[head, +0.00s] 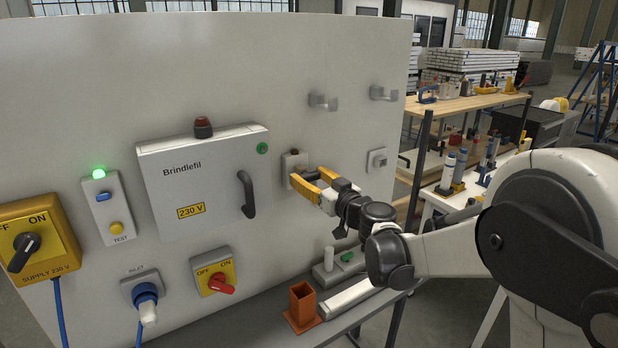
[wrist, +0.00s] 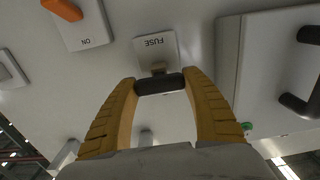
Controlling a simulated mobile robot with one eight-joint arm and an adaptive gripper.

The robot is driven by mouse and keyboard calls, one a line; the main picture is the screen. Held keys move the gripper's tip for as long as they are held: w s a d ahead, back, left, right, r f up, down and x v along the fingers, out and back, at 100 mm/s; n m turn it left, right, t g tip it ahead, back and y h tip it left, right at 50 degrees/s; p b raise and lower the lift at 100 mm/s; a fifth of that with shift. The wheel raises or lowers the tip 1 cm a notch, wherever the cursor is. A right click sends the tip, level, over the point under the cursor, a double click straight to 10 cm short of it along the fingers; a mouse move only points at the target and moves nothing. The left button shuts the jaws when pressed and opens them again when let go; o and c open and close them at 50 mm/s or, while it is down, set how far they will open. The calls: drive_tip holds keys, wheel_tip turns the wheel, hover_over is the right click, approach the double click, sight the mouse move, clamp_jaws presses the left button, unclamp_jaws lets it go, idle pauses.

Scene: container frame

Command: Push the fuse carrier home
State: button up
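The fuse plate (head: 291,160) is a small light-grey unit on the panel, to the right of the Brindlefil box. In the wrist view, which is upside down, the plate (wrist: 157,43) carries the word FUSE. The fuse carrier (wrist: 159,84) has a black crossbar and a beige stem. Some stem shows between the crossbar and the plate. My gripper (head: 306,183) is in front of the plate with yellow fingers. In the wrist view my gripper (wrist: 160,86) has a fingertip against each end of the crossbar. My fingers hide the carrier in the head view.
The Brindlefil box (head: 205,180) has a closed door with a black handle (head: 247,194). A test unit (head: 106,207) shows a lit green lamp. A red-knobbed switch (head: 213,272) sits below the box. An orange holder (head: 302,306) stands on the ledge below. Two hooks (head: 322,102) are above.

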drive_tip(key=shift+x, duration=1.5)
drive_tip(key=o, duration=1.1)
drive_tip(key=shift+r, duration=0.1)
drive_tip(key=o, duration=0.3)
drive_tip(key=v, duration=1.2)
